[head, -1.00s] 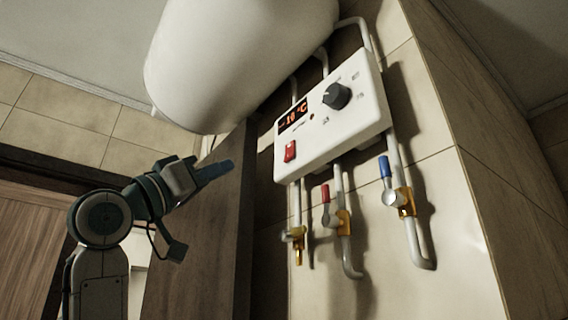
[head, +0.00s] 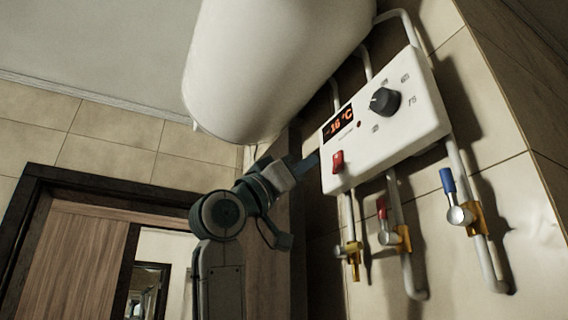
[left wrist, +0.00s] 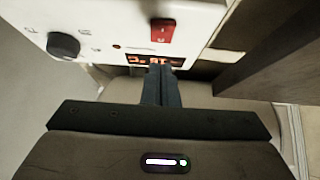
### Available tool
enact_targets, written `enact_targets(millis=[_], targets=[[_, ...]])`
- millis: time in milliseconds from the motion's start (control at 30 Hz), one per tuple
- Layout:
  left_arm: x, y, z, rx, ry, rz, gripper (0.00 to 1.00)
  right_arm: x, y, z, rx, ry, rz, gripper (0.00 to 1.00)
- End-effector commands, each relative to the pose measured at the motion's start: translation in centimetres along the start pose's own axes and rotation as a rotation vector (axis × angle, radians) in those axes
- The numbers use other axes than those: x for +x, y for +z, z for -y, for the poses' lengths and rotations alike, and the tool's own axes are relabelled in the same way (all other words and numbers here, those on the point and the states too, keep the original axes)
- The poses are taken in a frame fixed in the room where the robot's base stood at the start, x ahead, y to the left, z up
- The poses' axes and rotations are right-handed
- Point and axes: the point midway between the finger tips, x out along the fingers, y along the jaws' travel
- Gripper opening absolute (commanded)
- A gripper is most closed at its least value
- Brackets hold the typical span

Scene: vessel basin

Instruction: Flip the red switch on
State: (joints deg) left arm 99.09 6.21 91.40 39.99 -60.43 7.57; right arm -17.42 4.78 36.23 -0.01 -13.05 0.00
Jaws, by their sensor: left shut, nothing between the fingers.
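The red switch (head: 338,161) is a small red rocker on the lower left of the white control box (head: 385,125) on the wall. It also shows in the left wrist view (left wrist: 162,31), at the top, beyond the fingertips. My left gripper (head: 314,160) is shut and empty, its tips just left of the box's left edge, near the switch. In the left wrist view the shut fingers (left wrist: 160,72) point at the box beside the lit display (left wrist: 150,60). I cannot tell whether they touch the box. My right gripper is not in view.
A white tank (head: 270,70) hangs above the box. Pipes with a red-handled valve (head: 382,208) and a blue-handled valve (head: 448,182) run below it. A black dial (head: 384,101) sits on the box. A doorway (head: 150,245) opens at the left.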

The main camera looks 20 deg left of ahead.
Motion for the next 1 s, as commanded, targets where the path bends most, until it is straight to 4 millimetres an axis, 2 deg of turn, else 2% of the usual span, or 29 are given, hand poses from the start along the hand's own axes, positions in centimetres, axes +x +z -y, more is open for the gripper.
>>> enact_targets(millis=[33, 100, 300, 700, 833, 1000], targets=[[1.1, 0.1, 0.0, -0.002, 0.000, 0.003, 0.00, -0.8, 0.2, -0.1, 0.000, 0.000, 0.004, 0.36], [1.8, 1.1, 0.0, -0.002, 0.001, 0.003, 0.00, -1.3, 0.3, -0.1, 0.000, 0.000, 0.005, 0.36], [2.9, 2.5, 0.0, 0.001, 0.000, 0.001, 0.00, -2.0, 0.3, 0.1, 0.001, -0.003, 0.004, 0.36], [3.0, 2.9, 0.0, 0.001, 0.000, 0.000, 0.00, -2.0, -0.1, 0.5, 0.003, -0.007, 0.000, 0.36], [3.5, 4.0, 0.0, -0.001, 0.000, -0.007, 0.00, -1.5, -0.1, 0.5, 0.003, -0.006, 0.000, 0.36], [3.6, 3.7, 0.1, 0.000, 0.000, -0.006, 0.00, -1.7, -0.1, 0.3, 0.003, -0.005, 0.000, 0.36]])
